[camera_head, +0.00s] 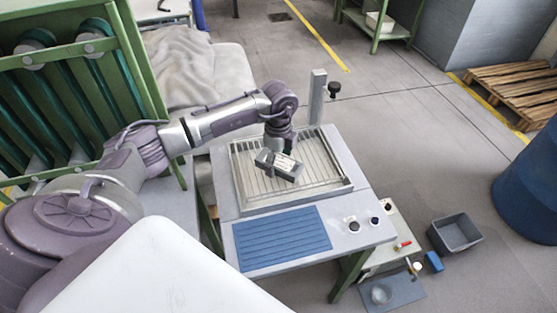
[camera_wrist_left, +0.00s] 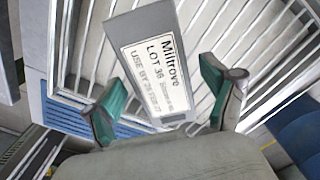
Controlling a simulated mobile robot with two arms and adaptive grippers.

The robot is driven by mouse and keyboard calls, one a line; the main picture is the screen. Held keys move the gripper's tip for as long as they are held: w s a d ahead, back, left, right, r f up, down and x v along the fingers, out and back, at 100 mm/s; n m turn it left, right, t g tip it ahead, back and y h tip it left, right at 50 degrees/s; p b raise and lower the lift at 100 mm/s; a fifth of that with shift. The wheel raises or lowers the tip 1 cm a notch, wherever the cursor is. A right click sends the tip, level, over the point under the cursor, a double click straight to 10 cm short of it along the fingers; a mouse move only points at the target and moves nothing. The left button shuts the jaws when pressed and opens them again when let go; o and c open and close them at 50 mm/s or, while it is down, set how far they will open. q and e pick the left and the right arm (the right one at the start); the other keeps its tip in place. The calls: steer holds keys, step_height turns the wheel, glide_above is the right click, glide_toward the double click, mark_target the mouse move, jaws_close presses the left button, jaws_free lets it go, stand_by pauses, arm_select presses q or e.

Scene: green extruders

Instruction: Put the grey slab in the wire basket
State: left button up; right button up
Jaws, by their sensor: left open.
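The grey slab (camera_head: 290,170) shows its white printed label upward in the head view, over the wire basket (camera_head: 300,202) on the table. In the left wrist view the slab (camera_wrist_left: 137,28) lies lengthwise between the two green-padded fingers of my left gripper (camera_wrist_left: 160,80). The fingers are open, with gaps on both sides of the slab. The basket's wires (camera_wrist_left: 225,30) run behind it. Whether the slab rests flat on the wires or tilts is hard to tell. In the head view my left gripper (camera_head: 278,152) points down at the slab. My right gripper is not in view.
A blue ribbed mat (camera_head: 282,238) lies on the table (camera_head: 350,165) in front of the basket. Small round fittings (camera_head: 353,226) are at the table's right front. A post with a black knob (camera_head: 318,95) rises behind the basket. A grey bin (camera_head: 455,233) stands on the floor, right.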

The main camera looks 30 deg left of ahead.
mark_target(278, 161)
arm_select(q)
step_height(278, 161, up, 12)
steer(key=b, duration=0.1)
stand_by(0.5)
